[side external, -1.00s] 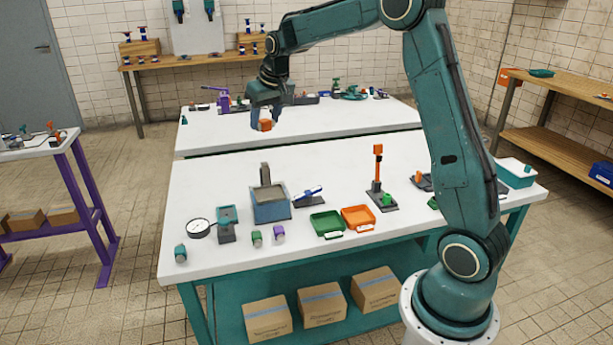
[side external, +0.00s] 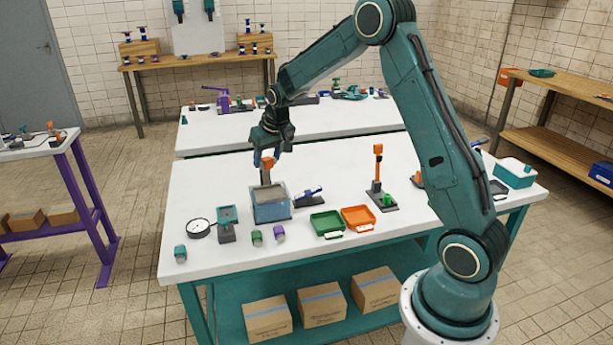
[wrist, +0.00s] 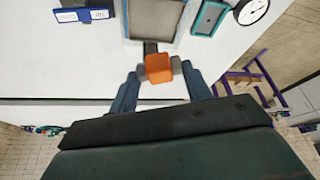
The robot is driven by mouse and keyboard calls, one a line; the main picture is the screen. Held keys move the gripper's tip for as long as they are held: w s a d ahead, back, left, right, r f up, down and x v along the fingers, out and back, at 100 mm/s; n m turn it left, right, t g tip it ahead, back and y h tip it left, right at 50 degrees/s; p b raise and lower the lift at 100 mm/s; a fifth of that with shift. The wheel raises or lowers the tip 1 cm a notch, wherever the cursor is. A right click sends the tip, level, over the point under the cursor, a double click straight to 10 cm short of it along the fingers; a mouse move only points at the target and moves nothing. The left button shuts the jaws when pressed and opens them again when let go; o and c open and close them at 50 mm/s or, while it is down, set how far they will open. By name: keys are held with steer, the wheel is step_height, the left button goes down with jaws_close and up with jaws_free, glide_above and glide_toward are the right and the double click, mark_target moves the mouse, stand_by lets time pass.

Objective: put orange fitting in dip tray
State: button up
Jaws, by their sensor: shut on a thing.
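My gripper (side external: 268,157) is shut on the orange fitting (side external: 267,165) and holds it in the air above the table. In the wrist view the orange fitting (wrist: 160,68) sits between my two fingertips (wrist: 160,76), with grey ends at its sides. In the side view the fitting overlaps the top of the post. Whether fitting and post touch cannot be told.
A round gauge (side external: 198,228) and a teal-topped block (side external: 227,222) stand left of the tray. White table behind the tray is clear.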

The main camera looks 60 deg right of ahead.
mark_target(270, 165)
steer(key=shift+f, duration=2.15)
steer(key=shift+f, duration=0.1)
steer(key=shift+f, duration=2.05)
steer(key=shift+f, duration=0.1)
steer(key=o, duration=1)
steer(key=shift+o, duration=0.2)
steer(key=v, duration=1.2)
